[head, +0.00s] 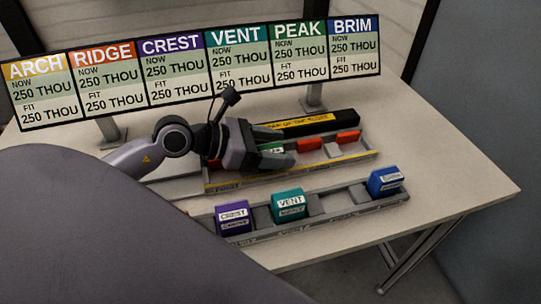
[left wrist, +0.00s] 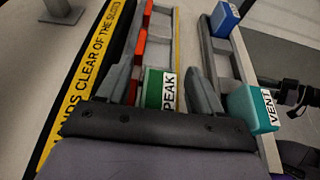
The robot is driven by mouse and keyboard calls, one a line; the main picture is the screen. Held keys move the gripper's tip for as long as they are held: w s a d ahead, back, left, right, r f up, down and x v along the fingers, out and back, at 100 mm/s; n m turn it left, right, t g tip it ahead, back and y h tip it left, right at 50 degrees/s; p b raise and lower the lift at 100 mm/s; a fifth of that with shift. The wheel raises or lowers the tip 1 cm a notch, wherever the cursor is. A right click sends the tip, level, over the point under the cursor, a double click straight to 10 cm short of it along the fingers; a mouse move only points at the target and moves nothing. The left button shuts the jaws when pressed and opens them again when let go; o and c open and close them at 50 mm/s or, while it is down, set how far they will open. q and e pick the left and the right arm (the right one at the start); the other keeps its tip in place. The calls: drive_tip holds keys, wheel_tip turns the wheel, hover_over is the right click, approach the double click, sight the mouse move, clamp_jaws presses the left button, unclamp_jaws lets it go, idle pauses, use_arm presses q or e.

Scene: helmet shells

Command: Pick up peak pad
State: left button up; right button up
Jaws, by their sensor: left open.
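The peak pad (left wrist: 153,88) is a green block with a white PEAK label, seen in the left wrist view in the rear slotted rack. In the head view only a bit of its green and white (head: 277,150) shows; my gripper hides the rest. My left gripper (head: 290,146) reaches over the rear rack from the left. In the left wrist view its open fingers (left wrist: 162,88) appear on either side of the pad, with a wider gap on the VENT side. I cannot tell whether the fingers are level with it.
The front rack (head: 335,205) holds the purple CREST block (head: 233,218), teal VENT block (head: 288,204) and blue block (head: 384,181). Red pieces (head: 347,136) sit in the rear rack (head: 370,155). The table's right end is clear.

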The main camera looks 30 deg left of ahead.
use_arm(q)
drive_tip(key=shift+w+d+f, duration=0.1)
drive_tip(key=c, duration=1.1)
drive_tip(key=shift+o, duration=0.2)
use_arm(e)
drive_tip(key=shift+r, duration=0.15)
